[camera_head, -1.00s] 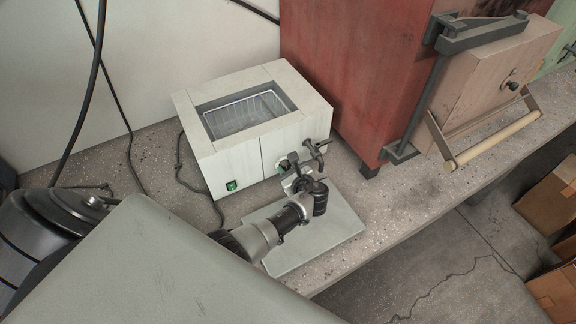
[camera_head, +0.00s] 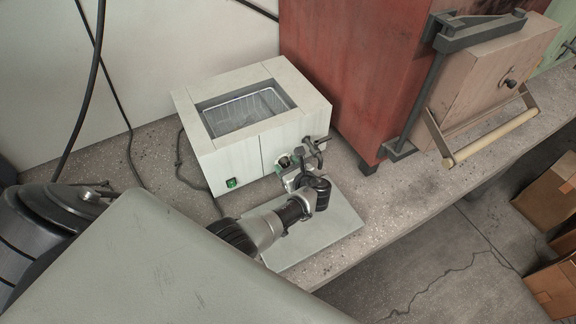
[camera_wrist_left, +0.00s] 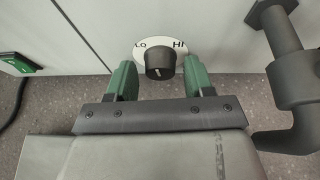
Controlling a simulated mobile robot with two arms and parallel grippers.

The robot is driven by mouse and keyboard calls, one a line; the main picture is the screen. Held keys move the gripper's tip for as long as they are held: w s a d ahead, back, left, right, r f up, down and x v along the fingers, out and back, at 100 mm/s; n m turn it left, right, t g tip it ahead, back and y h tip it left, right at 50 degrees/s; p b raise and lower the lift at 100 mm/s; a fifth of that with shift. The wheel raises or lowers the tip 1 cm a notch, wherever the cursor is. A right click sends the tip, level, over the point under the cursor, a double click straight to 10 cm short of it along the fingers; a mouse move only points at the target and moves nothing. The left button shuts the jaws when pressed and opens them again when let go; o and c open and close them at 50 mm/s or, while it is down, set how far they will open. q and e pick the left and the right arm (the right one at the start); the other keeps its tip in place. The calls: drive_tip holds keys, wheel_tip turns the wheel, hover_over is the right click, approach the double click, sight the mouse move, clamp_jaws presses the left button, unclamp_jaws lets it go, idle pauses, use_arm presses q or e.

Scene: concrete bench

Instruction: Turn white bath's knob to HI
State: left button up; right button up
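The white bath (camera_head: 232,166) stands on the bench, its front facing my left arm. Its black knob (camera_wrist_left: 160,65) shows in the left wrist view on a white dial plate, with LO at the left and HI (camera_wrist_left: 179,45) at the right. I cannot clearly tell where the knob points. My left gripper (camera_head: 287,162) is at the bath's front. Its green fingers (camera_wrist_left: 160,80) are open, one on each side of the knob, with gaps visible between them and it. In the head view the gripper largely hides the knob. My right gripper is not in view.
A dark drain tap (camera_wrist_left: 290,75) sits close right of the gripper. A green switch (camera_head: 231,183) is at the bath's lower left. A grey plate (camera_head: 335,232) lies under my wrist. A red cabinet (camera_head: 340,70) stands to the right.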

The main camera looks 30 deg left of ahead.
use_arm(q)
drive_tip(key=shift+o, duration=0.3)
drive_tip(key=shift+d+r, duration=0.1)
drive_tip(key=shift+s+d+r, duration=0.15)
drive_tip(key=shift+s+d, duration=0.05)
drive_tip(key=shift+d, duration=0.1)
drive_tip(key=v, duration=0.9)
drive_tip(key=shift+s+d+p, duration=0.3)
drive_tip(key=shift+d+p, duration=0.05)
